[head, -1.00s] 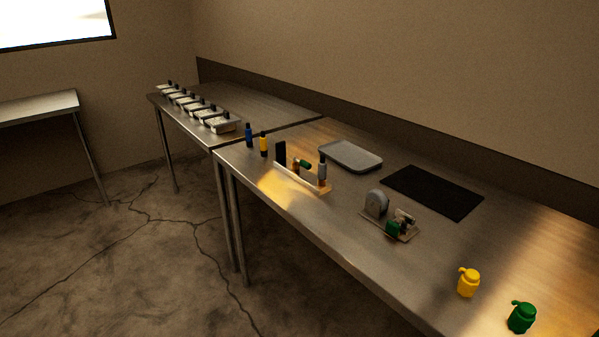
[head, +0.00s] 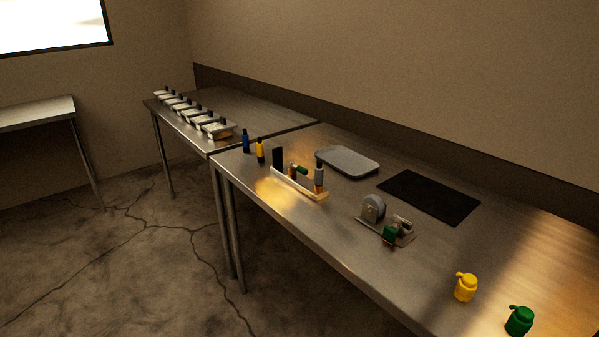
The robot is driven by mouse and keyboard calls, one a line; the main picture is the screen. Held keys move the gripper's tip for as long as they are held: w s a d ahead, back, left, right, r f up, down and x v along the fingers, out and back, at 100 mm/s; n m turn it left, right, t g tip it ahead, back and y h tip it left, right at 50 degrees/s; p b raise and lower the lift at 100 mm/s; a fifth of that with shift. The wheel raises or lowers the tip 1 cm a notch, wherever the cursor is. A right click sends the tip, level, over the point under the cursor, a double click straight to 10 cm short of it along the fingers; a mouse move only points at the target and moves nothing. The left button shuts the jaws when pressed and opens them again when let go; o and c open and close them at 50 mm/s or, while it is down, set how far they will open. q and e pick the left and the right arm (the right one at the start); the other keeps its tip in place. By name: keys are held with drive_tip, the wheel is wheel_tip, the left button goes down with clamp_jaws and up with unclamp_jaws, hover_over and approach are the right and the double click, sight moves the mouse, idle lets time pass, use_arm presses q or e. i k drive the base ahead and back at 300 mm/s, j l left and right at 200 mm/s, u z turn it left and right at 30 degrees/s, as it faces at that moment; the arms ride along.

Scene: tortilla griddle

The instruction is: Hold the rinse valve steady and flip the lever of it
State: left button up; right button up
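Two small fixtures with green parts stand on the near steel table, and I cannot tell for sure which is the rinse valve. One is a small metal fixture (head: 403,226) on a flat plate, with a green part (head: 389,234) at its front and a grey rounded piece (head: 373,208) beside it. The other is a pale rack (head: 299,186) near the table's front edge, with a short green-ended piece (head: 300,170) among upright dark and grey pieces. Any lever is too small to make out. Neither of my grippers is in view.
The steel table (head: 300,237) also bears a grey tray (head: 347,161), a black mat (head: 430,196), a yellow jar (head: 466,287), a green jar (head: 519,321), and blue (head: 246,141) and yellow (head: 260,150) bottles. Several containers (head: 195,116) line the far table. The floor at left is clear.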

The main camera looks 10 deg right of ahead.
sight(301, 168)
drive_tip(key=i+z, duration=0.1)
drive_tip(key=z, duration=0.6)
drive_tip(key=i+j+z, duration=0.3)
drive_tip(key=j+z, duration=0.35)
drive_tip(key=i+j+z, duration=0.15)
drive_tip(key=j+z, duration=0.15)
drive_tip(key=j, duration=0.1)
